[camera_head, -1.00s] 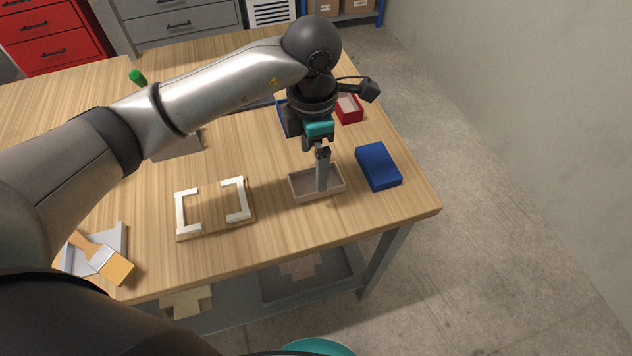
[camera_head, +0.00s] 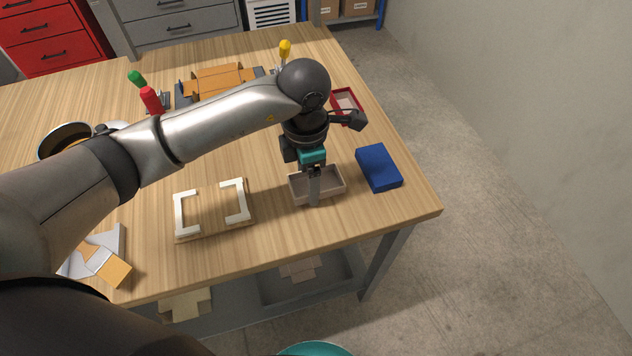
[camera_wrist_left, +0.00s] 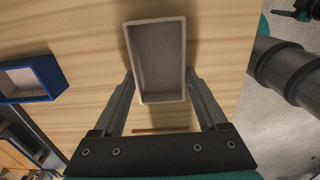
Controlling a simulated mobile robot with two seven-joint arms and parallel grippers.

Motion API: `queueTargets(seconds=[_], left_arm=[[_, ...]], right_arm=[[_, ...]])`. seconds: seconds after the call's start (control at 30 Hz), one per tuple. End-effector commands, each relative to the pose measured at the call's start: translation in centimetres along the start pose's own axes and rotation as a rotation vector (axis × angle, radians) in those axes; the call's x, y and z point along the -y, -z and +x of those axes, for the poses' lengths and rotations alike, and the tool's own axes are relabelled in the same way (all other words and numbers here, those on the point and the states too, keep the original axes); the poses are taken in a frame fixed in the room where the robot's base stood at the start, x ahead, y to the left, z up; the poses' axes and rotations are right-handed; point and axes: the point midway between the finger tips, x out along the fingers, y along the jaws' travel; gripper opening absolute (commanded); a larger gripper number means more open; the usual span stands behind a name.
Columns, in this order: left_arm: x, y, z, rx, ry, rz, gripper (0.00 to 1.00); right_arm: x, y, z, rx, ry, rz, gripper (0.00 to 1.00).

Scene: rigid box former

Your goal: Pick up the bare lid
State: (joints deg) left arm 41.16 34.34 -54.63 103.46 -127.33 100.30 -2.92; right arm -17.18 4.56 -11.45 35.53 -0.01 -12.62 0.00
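The bare lid (camera_head: 331,186) is a shallow grey-beige open tray on the front right of the table. It also shows in the left wrist view (camera_wrist_left: 158,55), lying open side up. In the left wrist view my open left gripper (camera_wrist_left: 160,75) has one finger along each long side. Whether the fingers touch the walls I cannot tell. A dark and teal part at that view's top right may be my right gripper (camera_wrist_left: 303,10); its fingers are unclear.
A blue box (camera_head: 378,167) is right of the lid, near the table edge. A board with white corner pieces (camera_head: 238,202) is to the left. A red tray (camera_head: 345,104) stands behind; an open blue tray (camera_wrist_left: 32,78) shows in the wrist view.

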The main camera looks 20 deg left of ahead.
Motion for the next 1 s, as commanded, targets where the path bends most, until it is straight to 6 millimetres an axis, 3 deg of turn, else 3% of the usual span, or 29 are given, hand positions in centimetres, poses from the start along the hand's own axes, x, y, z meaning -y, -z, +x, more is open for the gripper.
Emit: queueTargets(seconds=[0.03, 0.47, 0.77, 1.0], left_arm=[[0.0, 0.0, 0.0, 0.000, 0.000, 0.000, 0.69], [0.0, 0.0, 0.0, 0.001, 0.000, 0.000, 0.22], [0.0, -0.1, -0.3, 0.002, -0.001, 0.000, 0.21], [-0.1, -0.1, -3.1, 0.004, -0.003, 0.001, 0.21]], right_arm=[[0.0, 0.0, 0.0, 0.000, 0.000, 0.000, 0.50], [0.0, 0.0, 0.0, 0.000, 0.000, 0.000, 0.50], [0.0, 0.0, -0.1, 0.001, 0.000, 0.000, 0.50], [0.0, 0.0, -0.6, 0.001, 0.000, 0.000, 0.50]])
